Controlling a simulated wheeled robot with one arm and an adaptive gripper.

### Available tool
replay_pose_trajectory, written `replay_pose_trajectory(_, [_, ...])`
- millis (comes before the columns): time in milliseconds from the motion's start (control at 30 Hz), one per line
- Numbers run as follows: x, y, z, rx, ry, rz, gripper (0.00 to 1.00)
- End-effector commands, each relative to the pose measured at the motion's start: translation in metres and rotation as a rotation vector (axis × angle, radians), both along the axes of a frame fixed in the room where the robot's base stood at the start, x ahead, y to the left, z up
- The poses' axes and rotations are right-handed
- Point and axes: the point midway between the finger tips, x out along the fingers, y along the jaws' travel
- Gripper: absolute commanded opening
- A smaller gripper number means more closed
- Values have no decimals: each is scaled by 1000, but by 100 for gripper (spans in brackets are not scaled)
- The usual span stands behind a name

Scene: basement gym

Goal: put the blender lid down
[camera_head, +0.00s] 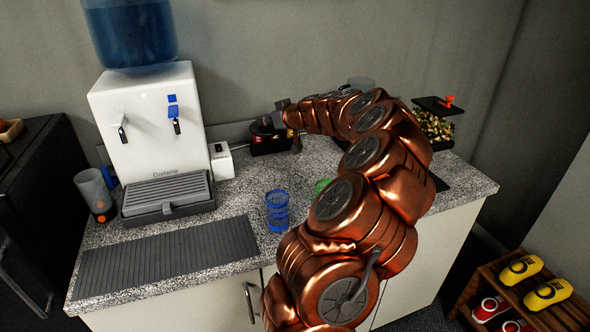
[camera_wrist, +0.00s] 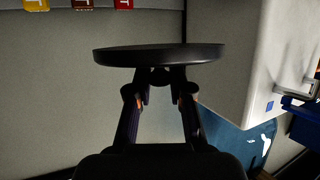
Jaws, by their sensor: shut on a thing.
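The blender lid (camera_wrist: 160,54) is a dark round disc, seen nearly edge-on in the wrist view. My gripper (camera_wrist: 160,76) is shut on it, with both fingers meeting at the lid's middle. In the head view my gripper (camera_head: 276,121) is at the back of the counter, right of the water dispenser, above a small dark box (camera_head: 268,143). The lid is hard to make out there. A translucent vessel (camera_head: 362,82) shows partly behind my arm; I cannot tell whether it is the blender.
The speckled counter (camera_head: 238,195) has free room in front of the box. My arm hides much of the right side.

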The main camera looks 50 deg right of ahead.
Motion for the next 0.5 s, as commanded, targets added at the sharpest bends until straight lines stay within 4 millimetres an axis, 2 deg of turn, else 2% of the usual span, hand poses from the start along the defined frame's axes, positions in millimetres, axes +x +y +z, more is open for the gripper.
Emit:
replay_pose_trajectory(200, [36,-15,-2,-5,4,-223,0])
replay_pose_trajectory(500, [46,-28,-3,-2,0,-423,0])
